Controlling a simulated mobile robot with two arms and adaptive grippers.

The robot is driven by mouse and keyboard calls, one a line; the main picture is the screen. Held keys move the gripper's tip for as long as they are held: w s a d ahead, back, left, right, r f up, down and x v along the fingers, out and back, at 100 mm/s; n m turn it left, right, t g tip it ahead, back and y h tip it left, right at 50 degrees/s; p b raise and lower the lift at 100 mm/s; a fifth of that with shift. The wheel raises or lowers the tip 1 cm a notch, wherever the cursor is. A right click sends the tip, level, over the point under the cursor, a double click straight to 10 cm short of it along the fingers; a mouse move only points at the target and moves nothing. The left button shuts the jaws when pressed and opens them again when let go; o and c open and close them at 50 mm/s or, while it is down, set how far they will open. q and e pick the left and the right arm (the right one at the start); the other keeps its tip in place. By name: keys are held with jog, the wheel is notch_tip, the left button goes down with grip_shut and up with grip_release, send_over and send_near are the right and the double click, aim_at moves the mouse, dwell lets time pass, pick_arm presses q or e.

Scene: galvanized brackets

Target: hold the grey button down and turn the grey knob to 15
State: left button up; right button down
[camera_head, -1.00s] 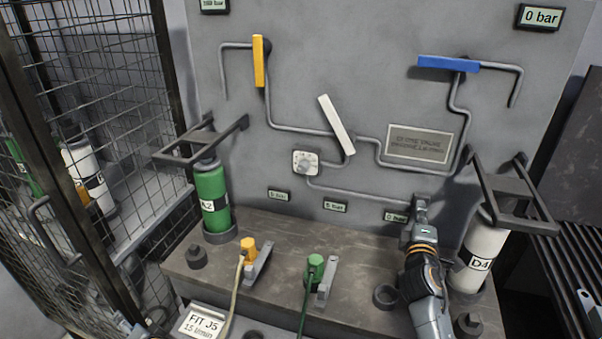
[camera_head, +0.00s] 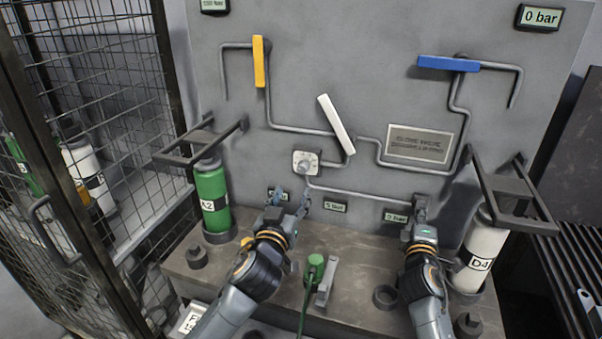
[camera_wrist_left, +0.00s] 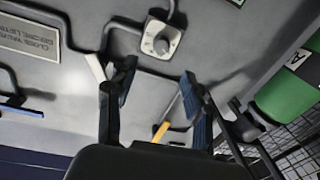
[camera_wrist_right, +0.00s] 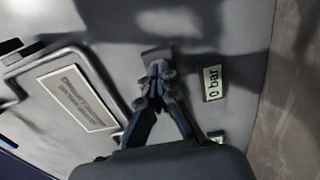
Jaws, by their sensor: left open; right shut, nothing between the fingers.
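The grey knob (camera_head: 306,164) sits on a pale square plate on the grey panel, below the white lever; it also shows in the left wrist view (camera_wrist_left: 161,46). My left gripper (camera_head: 292,198) is open and empty, just below the knob and apart from it. My right gripper (camera_head: 420,204) is shut with nothing between its fingers. Its fingertips (camera_wrist_right: 158,70) are against or just in front of a small dark square fitting (camera_wrist_right: 156,54) on the panel, beside a "0 bar" display (camera_wrist_right: 212,83). The grey button itself is hidden behind these fingertips, if it is there.
Yellow (camera_head: 259,62), white (camera_head: 336,124) and blue (camera_head: 448,63) levers sit on the piped panel. A green bottle (camera_head: 212,190) and a white bottle (camera_head: 482,256) stand in holders at either side. A green connector (camera_head: 315,266) with a cable rises from the ledge. A mesh cage stands left.

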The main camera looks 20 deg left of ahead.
aim_at(302, 171)
pick_arm(q)
jog(key=w, duration=1)
jog(key=shift+w+a, duration=0.25)
jog(key=shift+a, duration=0.1)
jog(key=shift+c, duration=0.2)
grip_shut()
